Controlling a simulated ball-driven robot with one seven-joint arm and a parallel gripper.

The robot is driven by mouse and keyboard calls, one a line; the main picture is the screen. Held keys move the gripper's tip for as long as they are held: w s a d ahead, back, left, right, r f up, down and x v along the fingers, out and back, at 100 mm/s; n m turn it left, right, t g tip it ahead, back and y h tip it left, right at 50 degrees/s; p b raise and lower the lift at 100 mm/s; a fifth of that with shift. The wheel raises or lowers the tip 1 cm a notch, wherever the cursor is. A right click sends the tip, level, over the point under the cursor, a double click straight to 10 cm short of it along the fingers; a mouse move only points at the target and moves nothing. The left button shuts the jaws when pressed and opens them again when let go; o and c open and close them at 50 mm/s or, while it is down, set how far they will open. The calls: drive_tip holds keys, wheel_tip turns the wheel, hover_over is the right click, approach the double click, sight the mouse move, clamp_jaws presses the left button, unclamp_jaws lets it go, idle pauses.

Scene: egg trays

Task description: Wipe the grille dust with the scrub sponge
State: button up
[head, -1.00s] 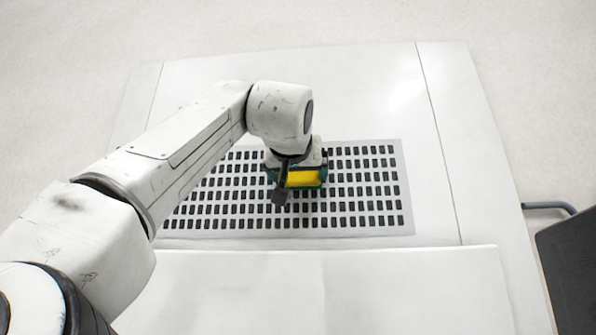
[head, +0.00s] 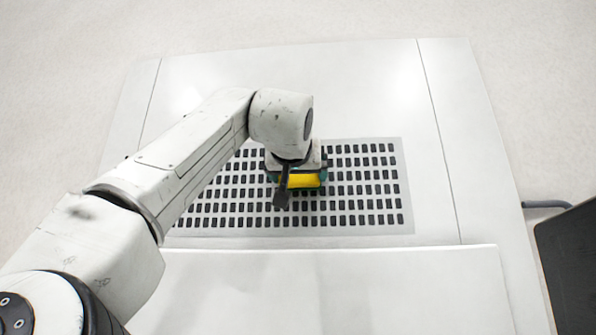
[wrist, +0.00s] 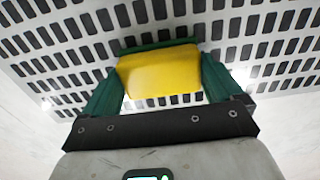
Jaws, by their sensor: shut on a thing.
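The scrub sponge (head: 305,181) is yellow with a dark green layer. It also fills the middle of the wrist view (wrist: 160,75). My gripper (wrist: 160,85) is shut on it, with a green finger on each side. In the head view my gripper (head: 298,172) is over the middle of the grille (head: 408,190), a light grey panel with rows of dark slots. The green side of the sponge faces the grille. I cannot tell whether it touches. I cannot make out any dust; the part of the grille under the sponge and arm is hidden.
The grille sits in a white surface (head: 340,80) with thin seams. A raised white panel (head: 400,290) lies in front of the grille. A dark object (head: 570,265) and a grey bar (head: 548,205) are at the right edge. The grille's right side is clear.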

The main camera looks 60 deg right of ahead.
drive_tip(key=shift+d, duration=0.1)
drive_tip(key=s, duration=0.2)
drive_tip(key=s+d, duration=0.1)
drive_tip(key=shift+s+d+r, duration=0.1)
drive_tip(key=shift+s+d, duration=0.05)
drive_tip(key=shift+s, duration=0.25)
drive_tip(key=shift+w, duration=0.1)
drive_tip(key=shift+w+a+p, duration=0.2)
drive_tip(key=shift+w+p, duration=0.25)
drive_tip(key=shift+w, duration=0.15)
drive_tip(key=shift+w+a+p, duration=0.15)
drive_tip(key=shift+w+p, duration=0.3)
drive_tip(key=shift+w, duration=0.15)
drive_tip(key=shift+w+a+p, duration=0.15)
drive_tip(key=shift+w+p, duration=0.15)
drive_tip(key=shift+w, duration=0.45)
drive_tip(key=shift+f, duration=0.2)
drive_tip(key=shift+b+v, duration=0.35)
drive_tip(key=shift+v, duration=2.65)
